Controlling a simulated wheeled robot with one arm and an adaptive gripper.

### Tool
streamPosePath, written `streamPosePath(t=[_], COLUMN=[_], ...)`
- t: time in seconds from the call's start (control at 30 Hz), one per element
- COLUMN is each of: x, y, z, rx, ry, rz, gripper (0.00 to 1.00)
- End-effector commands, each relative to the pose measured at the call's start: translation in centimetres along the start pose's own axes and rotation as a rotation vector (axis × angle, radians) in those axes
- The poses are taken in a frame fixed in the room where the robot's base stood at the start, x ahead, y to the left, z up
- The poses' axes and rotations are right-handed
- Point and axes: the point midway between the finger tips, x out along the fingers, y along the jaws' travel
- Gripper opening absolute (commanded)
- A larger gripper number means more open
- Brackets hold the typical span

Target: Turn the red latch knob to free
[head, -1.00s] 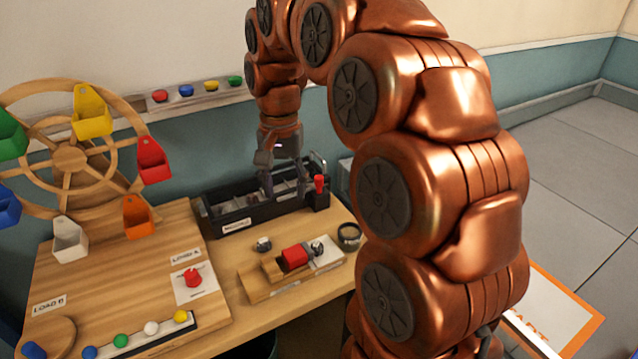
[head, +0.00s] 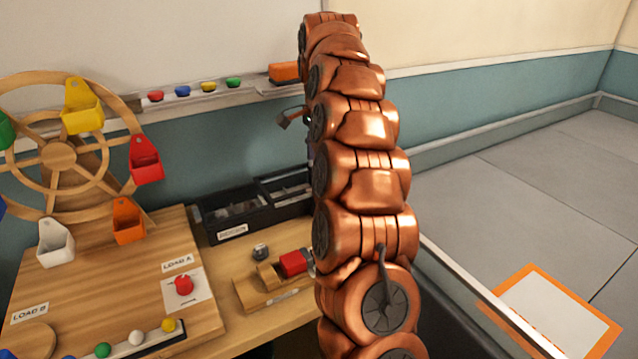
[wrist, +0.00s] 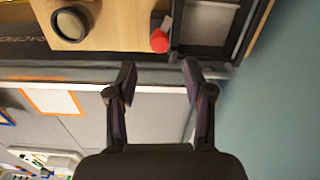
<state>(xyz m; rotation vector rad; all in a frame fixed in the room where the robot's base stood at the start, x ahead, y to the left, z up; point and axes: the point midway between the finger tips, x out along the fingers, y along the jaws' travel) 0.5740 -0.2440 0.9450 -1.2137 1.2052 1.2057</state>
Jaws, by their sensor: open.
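The red latch knob (head: 184,285) stands on a white card on the wooden wheel board, just below the "LOAD A" label, in the head view. I cannot read the small marks on its card. My gripper (wrist: 158,72) is open and empty in the wrist view, with bare floor and the table edge beyond its fingers. In the head view my arm hides most of the gripper; a dark part of it shows left of the arm, high above the tool tray and far from the knob. The knob is not visible in the wrist view.
The wooden wheel (head: 58,155) with coloured buckets stands behind the knob. A ball rack (head: 120,347) lies in front. A black tray (head: 232,222), a wooden fixture with a red block (head: 292,262) and a small metal part (head: 260,251) are to the right.

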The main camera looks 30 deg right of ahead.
Motion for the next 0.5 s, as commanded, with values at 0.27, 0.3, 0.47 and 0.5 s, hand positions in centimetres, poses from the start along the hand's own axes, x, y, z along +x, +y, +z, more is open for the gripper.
streamPosePath(t=[0.27,0.3,0.47,0.5], x=[2.4,2.9,4.7,5.1], y=[0.1,0.1,0.1,0.1], z=[0.1,0.1,0.1,0.1], rx=[-0.002,-0.002,-0.003,-0.003], ry=[-0.003,-0.003,-0.003,-0.004], rz=[0.003,0.003,0.002,0.003], gripper=[0.52,0.52,0.52,0.52])
